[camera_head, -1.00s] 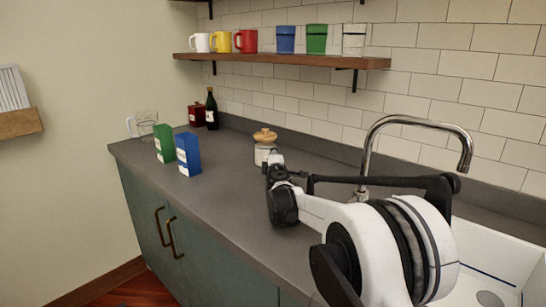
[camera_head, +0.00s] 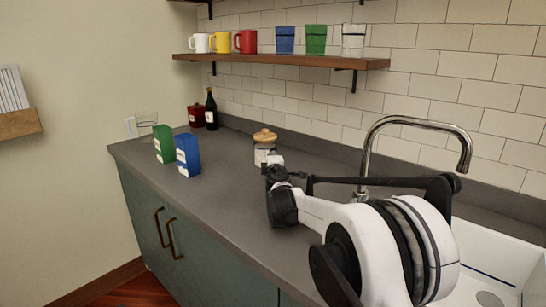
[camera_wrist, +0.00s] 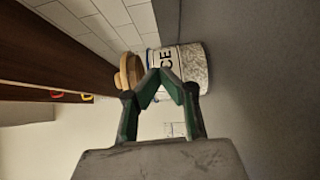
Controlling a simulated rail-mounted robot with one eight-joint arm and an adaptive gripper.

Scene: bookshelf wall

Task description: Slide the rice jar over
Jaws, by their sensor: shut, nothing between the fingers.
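The rice jar (camera_head: 263,148) stands upright on the grey counter, a pale jar with a wooden knobbed lid. In the wrist view the rice jar (camera_wrist: 188,66) lies sideways in the picture, with the letters "CE" showing on its label and speckled contents. My gripper (camera_wrist: 160,72) is shut and empty, its fingertips in front of the jar's label near the lid. I cannot tell whether the fingertips touch the jar. In the head view my wrist covers the fingers, just in front of the jar.
A blue box (camera_head: 188,155) and a green box (camera_head: 163,143) stand left of the jar. The sink faucet (camera_head: 372,145) is at right. The counter (camera_head: 225,185) is clear before the jar.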

